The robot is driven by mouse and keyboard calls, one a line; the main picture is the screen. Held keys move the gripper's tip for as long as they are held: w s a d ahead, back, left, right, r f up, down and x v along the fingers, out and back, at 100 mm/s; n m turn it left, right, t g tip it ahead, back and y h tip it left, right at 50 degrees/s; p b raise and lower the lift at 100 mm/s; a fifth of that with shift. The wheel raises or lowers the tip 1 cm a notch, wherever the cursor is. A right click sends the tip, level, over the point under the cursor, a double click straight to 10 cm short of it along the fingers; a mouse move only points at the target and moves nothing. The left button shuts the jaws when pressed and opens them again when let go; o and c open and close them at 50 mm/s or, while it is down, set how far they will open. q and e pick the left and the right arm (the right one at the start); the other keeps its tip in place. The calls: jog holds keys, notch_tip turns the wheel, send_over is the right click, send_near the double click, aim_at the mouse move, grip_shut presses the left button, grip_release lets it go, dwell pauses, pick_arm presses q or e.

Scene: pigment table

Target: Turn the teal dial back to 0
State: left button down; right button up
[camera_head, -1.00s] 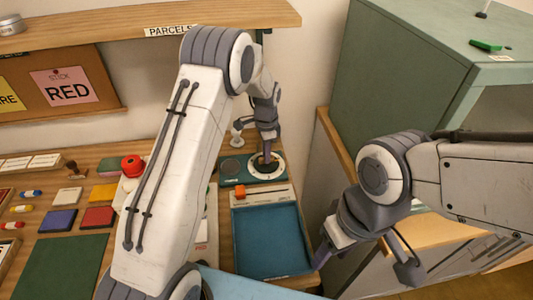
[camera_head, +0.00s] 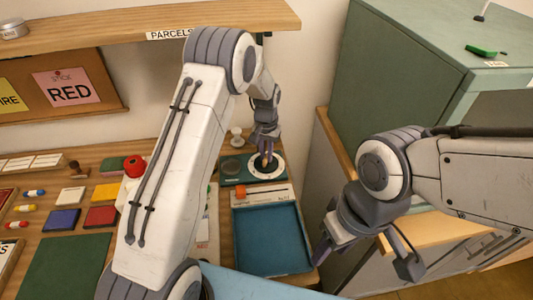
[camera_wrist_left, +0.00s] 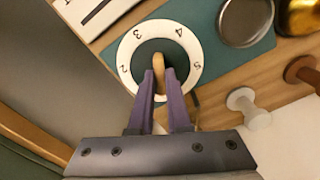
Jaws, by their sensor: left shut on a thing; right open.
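The teal dial (camera_head: 279,172) is a white numbered ring with a dark teal centre, at the back of the table. In the left wrist view its ring (camera_wrist_left: 190,48) shows 2, 3, 4 and 5; its near part is hidden by my fingers. My left gripper (camera_head: 265,157) is over the dial's centre. In the left wrist view this gripper (camera_wrist_left: 160,78) is shut on the tan knob (camera_wrist_left: 159,61). The knob's visible end lies toward the gap between 3 and 4; its other end is hidden. My right gripper (camera_head: 366,260) is open and empty, right of the blue tray.
A blue tray (camera_head: 306,238) stands in front of the dial. A round metal dish (camera_wrist_left: 246,40) sits beside the dial on the teal plate. A white spool-shaped piece (camera_wrist_left: 248,108) stands close by. A green cabinet (camera_head: 390,80) rises at right.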

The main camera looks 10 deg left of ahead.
pick_arm(q)
jog(key=n, duration=0.5)
jog(key=shift+w, duration=0.1)
jog(key=shift+r+n, duration=0.1)
jog(key=shift+n, duration=0.3)
jog(key=c, duration=0.9)
grip_release()
notch_tip(320, 180, up, 10)
jog(key=shift+r+b, duration=0.2)
jog(key=shift+b, duration=0.25)
